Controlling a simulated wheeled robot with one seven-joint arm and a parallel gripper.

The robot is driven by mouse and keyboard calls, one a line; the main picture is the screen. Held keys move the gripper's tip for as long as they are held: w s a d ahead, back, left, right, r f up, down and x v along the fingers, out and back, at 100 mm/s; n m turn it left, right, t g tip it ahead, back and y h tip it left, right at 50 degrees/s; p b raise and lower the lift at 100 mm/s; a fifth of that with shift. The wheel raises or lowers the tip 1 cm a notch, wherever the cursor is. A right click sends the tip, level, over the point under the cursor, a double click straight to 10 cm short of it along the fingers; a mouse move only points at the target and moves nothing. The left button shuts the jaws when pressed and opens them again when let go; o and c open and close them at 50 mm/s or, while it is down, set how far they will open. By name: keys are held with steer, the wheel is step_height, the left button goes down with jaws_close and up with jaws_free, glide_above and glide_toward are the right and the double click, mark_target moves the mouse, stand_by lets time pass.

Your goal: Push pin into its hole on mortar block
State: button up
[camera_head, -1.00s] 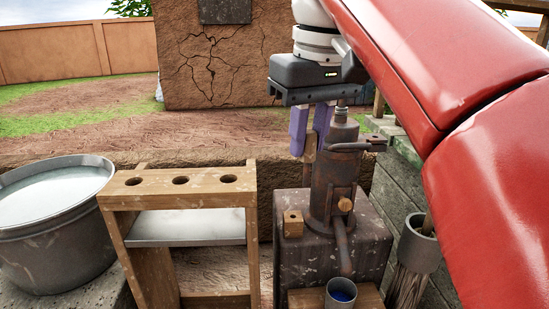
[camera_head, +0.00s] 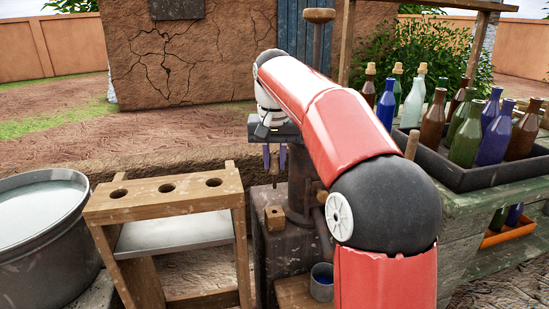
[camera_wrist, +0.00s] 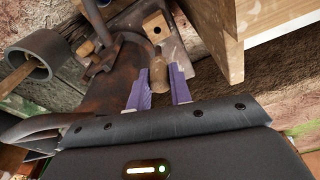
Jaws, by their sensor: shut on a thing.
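The dark mortar block (camera_head: 270,262) stands right of the wooden rack, with a rusty upright cylinder (camera_head: 298,190) on it. A small wooden block with a round hole (camera_head: 274,217) is at its left edge; it also shows in the wrist view (camera_wrist: 157,25). A round wooden plug (camera_head: 322,197) shows on the cylinder's side. My gripper (camera_head: 275,158) has purple fingers and is above the small block, beside the cylinder. In the wrist view, my gripper (camera_wrist: 159,88) is shut on a brown piece (camera_wrist: 158,72), seemingly the pin, mostly hidden between the fingers.
A wooden rack (camera_head: 165,190) with 3 holes and a metal bucket (camera_head: 40,245) stand at left. A dark tray of bottles (camera_head: 470,183) is on a green bench at right. A small cup (camera_head: 321,284) sits in front of the block. My arm hides part of the cylinder.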

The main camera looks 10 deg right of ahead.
mark_target(275, 172)
steer(key=shift+f+b, duration=2)
steer(key=shift+f, duration=0.85)
steer(key=shift+p, duration=0.75)
steer(key=shift+f+b, duration=1.95)
steer(key=shift+f, duration=0.95)
steer(key=o, duration=0.9)
steer(key=shift+o, duration=0.2)
step_height(275, 172, up, 8)
steer(key=s+p, duration=0.1)
steer(key=shift+a+p, duration=0.15)
steer(key=shift+p, duration=0.2)
